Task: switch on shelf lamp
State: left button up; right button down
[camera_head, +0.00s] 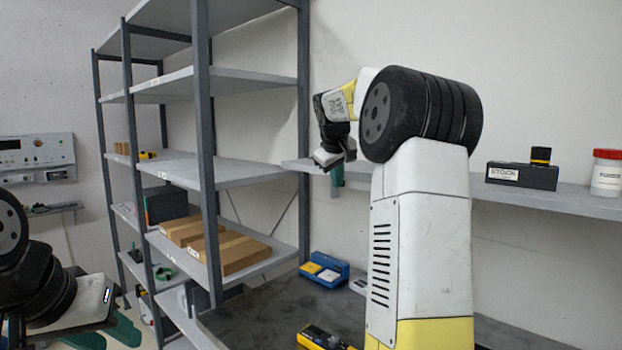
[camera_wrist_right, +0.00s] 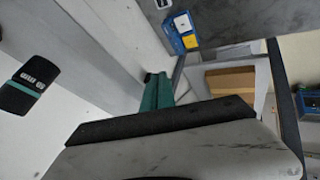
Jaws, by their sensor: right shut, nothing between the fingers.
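No shelf lamp or switch can be clearly made out in either view. My right gripper (camera_head: 337,178) is at the near edge of the wall shelf (camera_head: 573,200), its teal fingers pointing down and partly hidden behind its wrist. In the right wrist view its teal fingers (camera_wrist_right: 157,92) are together and hold nothing. A black piece with a teal band (camera_wrist_right: 30,85) shows at the left there, on or by a pale surface; I cannot tell what it is. My left gripper (camera_head: 105,335) is low at the left, its teal fingers only partly visible.
A grey rack (camera_head: 203,130) with cardboard boxes (camera_head: 240,250) stands left of my right arm. A black stock box (camera_head: 522,176) and a red-lidded jar (camera_head: 607,172) stand on the wall shelf. A blue bin (camera_head: 325,268) and a yellow-black device (camera_head: 318,337) are on the dark worktop (camera_head: 265,310).

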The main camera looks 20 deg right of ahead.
jog(key=shift+w+d, duration=0.1)
jog(key=shift+d, duration=0.15)
jog(key=shift+d, duration=0.45)
jog(key=shift+w, duration=0.1)
jog(key=shift+w+a, duration=0.4)
jog(key=shift+a, duration=0.25)
jog(key=shift+a, duration=0.1)
